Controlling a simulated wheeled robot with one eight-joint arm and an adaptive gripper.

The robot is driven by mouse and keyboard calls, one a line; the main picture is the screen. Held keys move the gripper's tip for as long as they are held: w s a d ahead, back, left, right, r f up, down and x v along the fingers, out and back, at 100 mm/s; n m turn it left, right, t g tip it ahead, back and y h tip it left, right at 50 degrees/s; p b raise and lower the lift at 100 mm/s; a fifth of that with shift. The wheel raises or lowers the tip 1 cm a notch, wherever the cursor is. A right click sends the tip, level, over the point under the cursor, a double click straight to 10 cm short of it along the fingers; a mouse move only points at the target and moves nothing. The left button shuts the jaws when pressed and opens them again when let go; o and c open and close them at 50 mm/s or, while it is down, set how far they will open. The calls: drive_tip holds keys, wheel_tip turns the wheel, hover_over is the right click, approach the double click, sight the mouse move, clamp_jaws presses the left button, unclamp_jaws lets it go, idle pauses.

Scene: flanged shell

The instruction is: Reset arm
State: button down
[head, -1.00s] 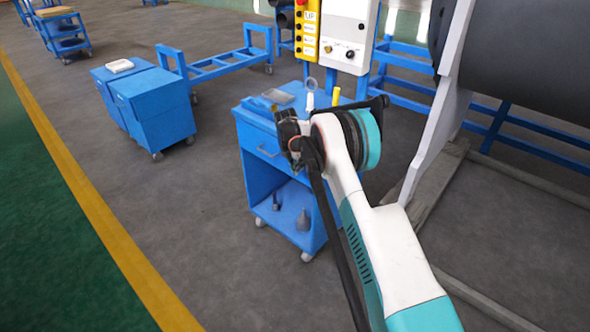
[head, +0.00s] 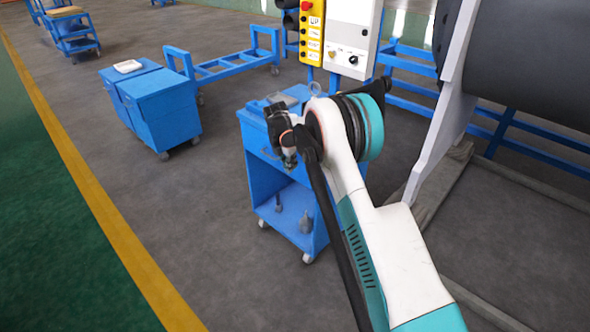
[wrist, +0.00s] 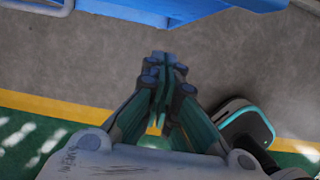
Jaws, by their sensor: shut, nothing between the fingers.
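My arm reaches forward from the lower right of the head view, with its wrist in front of the blue tool cart (head: 262,180). My gripper (head: 289,160) is small and dark there, hanging at the left of the wrist. In the wrist view my gripper (wrist: 166,62) has its fingers together over the grey floor, with nothing between them. A part of my own base shows at the lower right of the wrist view. The cart's top is partly hidden behind my wrist.
Two blue cabinets (head: 165,110) with a white tray (head: 128,66) stand at the left. A blue frame trolley (head: 230,66) is behind. A yellow control box (head: 311,35) is above the cart. A large dark cylinder (head: 530,60) is at the right. The floor (head: 215,215) at left is clear.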

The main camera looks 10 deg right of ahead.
drive_tip(key=s+r+m+t, duration=0.1)
drive_tip(key=s+r+m, duration=0.4)
drive_tip(key=r, duration=0.5)
drive_tip(key=s+r+m+t+y, duration=0.1)
drive_tip(key=s+r+m, duration=0.1)
drive_tip(key=s+r, duration=0.65)
drive_tip(key=s+r+m, duration=0.4)
drive_tip(key=s+r, duration=0.2)
drive_tip(key=r, duration=0.4)
drive_tip(key=s+r+m+t, duration=0.1)
drive_tip(key=s+r+m, duration=0.15)
drive_tip(key=s, duration=0.55)
drive_tip(key=s+r+m+t, duration=0.1)
drive_tip(key=s+r+m, duration=0.1)
drive_tip(key=s+m, duration=0.35)
drive_tip(key=s+f+m, duration=0.2)
drive_tip(key=s+m, duration=0.1)
drive_tip(key=s, duration=0.5)
drive_tip(key=s+f+m+t+y, duration=0.1)
drive_tip(key=s+f+m, duration=0.1)
drive_tip(key=s, duration=0.7)
drive_tip(key=shift+d+f+m+p, duration=0.35)
drive_tip(key=shift+f+m+p, duration=0.1)
drive_tip(key=shift+f, duration=0.35)
drive_tip(key=shift+t, duration=0.3)
